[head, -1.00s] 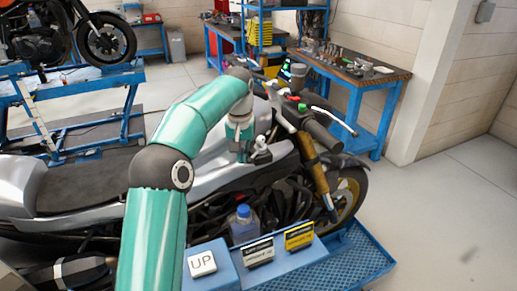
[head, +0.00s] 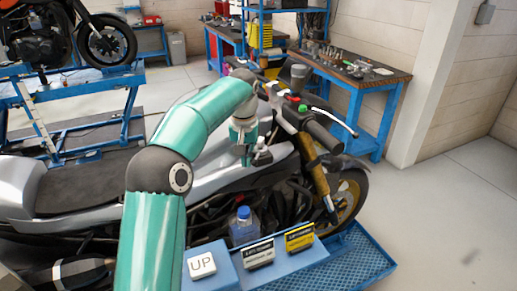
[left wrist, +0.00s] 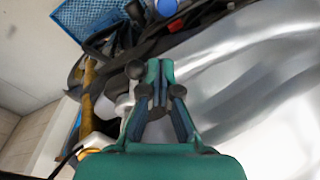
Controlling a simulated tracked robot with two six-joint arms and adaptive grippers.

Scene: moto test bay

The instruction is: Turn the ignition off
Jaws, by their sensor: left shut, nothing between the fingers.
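The silver motorcycle (head: 85,187) stands across the middle of the head view. Its handlebar has a red button (head: 293,98) and a green button (head: 303,108) by the dark grip (head: 322,135). A grey instrument (head: 299,73) sits beyond the bar and looks unlit. I cannot make out the ignition key or switch. My left gripper (head: 247,158) points down over the tank's front, beside the handlebar. In the left wrist view its fingers (left wrist: 156,82) are closed together and empty, above the silver bodywork (left wrist: 255,70). My right gripper is out of view.
A blue bench (head: 200,247) in front carries an UP button (head: 202,264), a bottle (head: 243,225), a black label box (head: 258,252) and a yellow one (head: 299,237). A blue mesh platform (head: 355,262) lies at right. A workbench (head: 355,65) with tools stands behind.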

